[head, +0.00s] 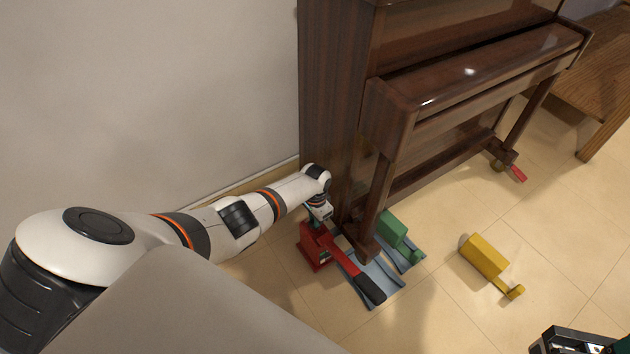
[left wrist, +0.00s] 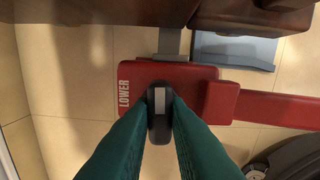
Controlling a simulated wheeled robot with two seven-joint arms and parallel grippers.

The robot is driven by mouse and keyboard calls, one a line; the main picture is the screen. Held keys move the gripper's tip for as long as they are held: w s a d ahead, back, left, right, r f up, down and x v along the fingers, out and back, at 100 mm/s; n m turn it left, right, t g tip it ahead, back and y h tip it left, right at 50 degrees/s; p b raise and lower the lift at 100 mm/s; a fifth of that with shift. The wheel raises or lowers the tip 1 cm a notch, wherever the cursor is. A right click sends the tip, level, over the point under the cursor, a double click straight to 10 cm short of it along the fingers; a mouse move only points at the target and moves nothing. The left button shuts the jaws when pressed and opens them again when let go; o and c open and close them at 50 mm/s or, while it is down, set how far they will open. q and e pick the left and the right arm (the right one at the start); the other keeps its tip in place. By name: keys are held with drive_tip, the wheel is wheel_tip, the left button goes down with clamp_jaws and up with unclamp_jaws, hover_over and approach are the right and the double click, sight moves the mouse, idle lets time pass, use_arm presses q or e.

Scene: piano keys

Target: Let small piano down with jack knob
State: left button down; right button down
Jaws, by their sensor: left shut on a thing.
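The small brown upright piano (head: 470,85) stands against the wall. A red jack (head: 312,248) with a long red handle and a black grip sits on the floor at the piano's near left end. In the left wrist view the red jack body (left wrist: 200,75) carries the word LOWER beside a dark knob (left wrist: 160,128) with a light stripe. My left gripper (head: 319,212) reaches down over the jack; its green fingers (left wrist: 160,105) are shut on the knob. My right gripper (head: 580,343) shows only in part at the bottom right corner; its fingertips are not clear.
Blue-grey floor plates (head: 376,283) lie under the piano's near leg. A green block (head: 392,229) sits beside that leg. A yellow wheeled thing (head: 486,257) lies on open floor to the right. A wooden bench (head: 590,90) stands at the upper right.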

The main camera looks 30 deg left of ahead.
use_arm(q)
drive_tip(key=shift+m, duration=0.4)
drive_tip(key=c, duration=1.4)
unclamp_jaws()
drive_tip(key=shift+r, duration=0.1)
